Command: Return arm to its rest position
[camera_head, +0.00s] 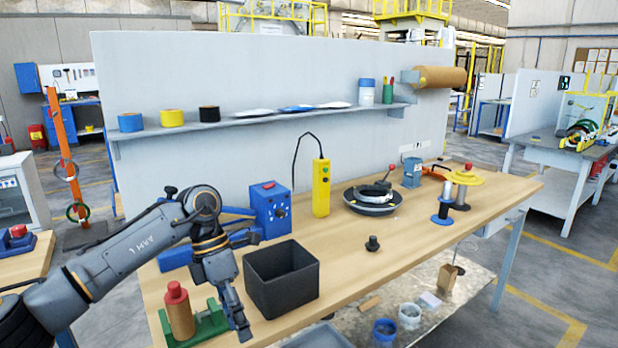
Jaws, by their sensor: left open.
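My left arm comes in from the left, and its gripper (238,318) points down over the near left part of the wooden workbench (360,273). The gripper is open and nothing shows between its fingers. It is between the black open box (285,292) on its right and a red-topped brown cylinder (179,312) in a green holder on its left. Whether the fingertips touch the bench or the holder is hard to tell. My right gripper is not in view.
A blue control box (270,209) and a yellow pendant (321,187) stand behind the black box. A round black coil device (372,198) and spools (443,206) stand farther right. A shelf (270,118) holds tape rolls. The front middle of the bench is mostly clear.

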